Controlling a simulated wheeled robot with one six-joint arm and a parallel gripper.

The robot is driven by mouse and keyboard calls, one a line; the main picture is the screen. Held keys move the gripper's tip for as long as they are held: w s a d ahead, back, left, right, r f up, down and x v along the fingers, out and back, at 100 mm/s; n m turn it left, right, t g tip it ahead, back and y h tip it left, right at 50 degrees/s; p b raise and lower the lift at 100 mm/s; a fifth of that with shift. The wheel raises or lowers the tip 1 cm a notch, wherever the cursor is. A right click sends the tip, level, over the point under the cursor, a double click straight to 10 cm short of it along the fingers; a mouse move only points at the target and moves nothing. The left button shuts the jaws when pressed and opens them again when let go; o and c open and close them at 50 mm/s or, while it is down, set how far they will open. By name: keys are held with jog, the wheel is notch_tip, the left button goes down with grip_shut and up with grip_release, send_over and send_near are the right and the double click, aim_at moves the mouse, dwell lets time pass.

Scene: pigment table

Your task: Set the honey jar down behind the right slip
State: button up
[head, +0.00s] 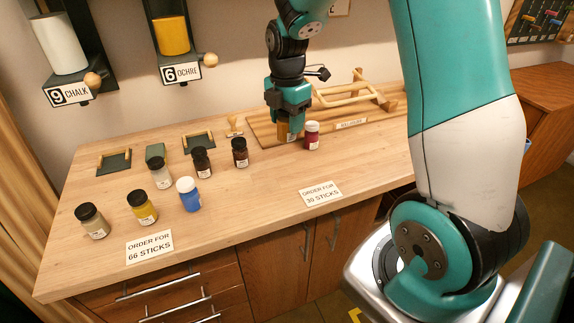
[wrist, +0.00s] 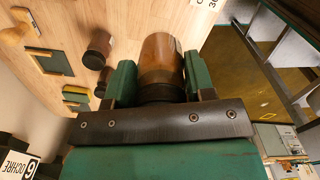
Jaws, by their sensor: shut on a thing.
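My gripper (head: 288,118) is shut on the honey jar (wrist: 161,60), a brown-amber jar with a dark lid. In the wrist view it sits between the two green fingers (wrist: 160,82). In the head view only a bit of the honey jar (head: 282,130) shows below the fingers; its height over the table cannot be told. The right slip (head: 321,193), reading "ORDER FOR 30 STICKS", lies near the front edge, in front and to the right of my gripper. The left slip (head: 149,246) reads "ORDER FOR 66 STICKS".
A crimson jar with a white lid (head: 312,136) stands just right of the held jar. Several jars, among them blue (head: 188,195) and yellow (head: 142,207), stand behind the left slip. A wooden rack (head: 350,102) is at the back. The tabletop directly behind the right slip is bare.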

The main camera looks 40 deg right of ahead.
notch_tip(320, 180, down, 13)
jog(key=shift+f+p, duration=0.2)
jog(key=shift+p, duration=0.6)
jog(key=o, duration=1)
jog(key=shift+f, duration=0.1)
jog(key=shift+c, duration=0.2)
notch_tip(320, 180, up, 12)
jog(key=shift+f+b, duration=0.2)
jog(key=shift+b, duration=1)
jog(key=shift+s+a+r+m, duration=0.25)
jog(key=shift+a+r+m, duration=0.15)
jog(key=shift+a+r, duration=0.5)
jog(key=s+a+r+m+y, duration=0.2)
jog(key=s+a+r+m, duration=0.3)
jog(key=s+a, duration=0.5)
jog(key=s+a+r+m+y, duration=0.2)
jog(key=s+a+r+m, duration=0.2)
jog(key=s+a, duration=0.7)
jog(key=m, duration=0.2)
jog(key=shift+s+r+m, duration=0.3)
jog(key=shift+s+r, duration=0.05)
jog(key=shift+s, duration=0.05)
